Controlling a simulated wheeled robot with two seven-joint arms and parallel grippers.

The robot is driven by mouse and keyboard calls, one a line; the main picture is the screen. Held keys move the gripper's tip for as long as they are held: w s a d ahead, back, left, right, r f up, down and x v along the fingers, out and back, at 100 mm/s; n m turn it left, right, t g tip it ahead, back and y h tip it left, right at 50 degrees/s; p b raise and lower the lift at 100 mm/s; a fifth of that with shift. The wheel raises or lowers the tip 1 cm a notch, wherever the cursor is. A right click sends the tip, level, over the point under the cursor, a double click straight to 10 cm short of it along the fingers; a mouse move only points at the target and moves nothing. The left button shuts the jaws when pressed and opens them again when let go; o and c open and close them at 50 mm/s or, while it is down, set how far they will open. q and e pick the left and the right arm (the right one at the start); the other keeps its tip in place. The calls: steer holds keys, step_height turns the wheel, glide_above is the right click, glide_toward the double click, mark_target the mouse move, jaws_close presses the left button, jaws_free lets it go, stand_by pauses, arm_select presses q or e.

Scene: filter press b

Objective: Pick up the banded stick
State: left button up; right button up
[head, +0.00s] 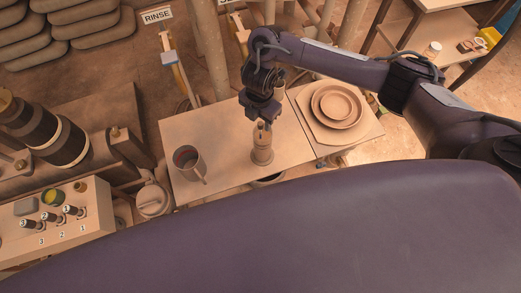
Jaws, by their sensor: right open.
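My right gripper (263,121) is open and points down at the middle of the small table, just above a tan cylindrical holder (262,153). Something thin and upright shows between the fingers and the holder's top. It is too small to tell whether it is the banded stick, whether it has bands, or whether the fingers touch it. No other banded stick can be made out. My left gripper is not in view.
A mug (187,162) stands left of the holder on the pale table (225,128). A control panel (60,222) with levers is at lower left. Bare tabletop lies between mug and holder.

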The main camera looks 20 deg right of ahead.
mark_target(261, 123)
steer(key=f+b, duration=0.1)
steer(key=f, duration=0.2)
steer(key=f+b, duration=0.2)
steer(key=shift+w+d+f, duration=0.15)
steer(key=shift+d+f, duration=0.05)
steer(key=shift+f, duration=0.2)
steer(key=shift+r, duration=0.1)
jaws_close()
